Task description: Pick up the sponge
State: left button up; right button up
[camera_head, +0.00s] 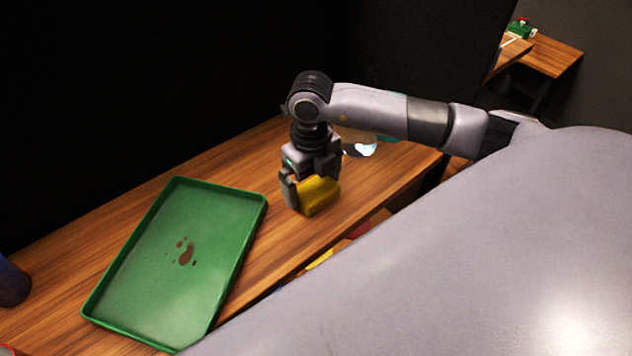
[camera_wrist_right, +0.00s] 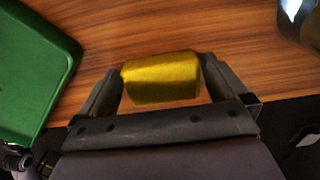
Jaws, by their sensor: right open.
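The yellow sponge (camera_head: 319,195) lies on the wooden table, to the right of the green tray. My right gripper (camera_head: 306,192) is over it, pointing down, with its fingers at the sponge's sides. In the right wrist view the sponge (camera_wrist_right: 161,79) sits between the two open fingers of my right gripper (camera_wrist_right: 160,88). A narrow gap shows on the left side; on the right the finger is very close, and I cannot tell whether it touches. My left gripper is not in view.
The green tray (camera_head: 213,208) with brown stains lies on the wooden table (camera_head: 262,262). A shiny, rounded object (camera_head: 362,150) stands behind my right arm. A dark blue object (camera_head: 10,282) is at the left edge. A dark wall rises behind the table.

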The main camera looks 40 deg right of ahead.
aim_at(312, 184)
jog(key=shift+f, duration=0.4)
jog(key=c, duration=0.6)
jog(key=shift+c, duration=0.2)
jog(key=shift+r, duration=0.15)
notch_tip(312, 184, up, 20)
jog(key=p, duration=0.1)
jog(key=shift+o, duration=0.5)
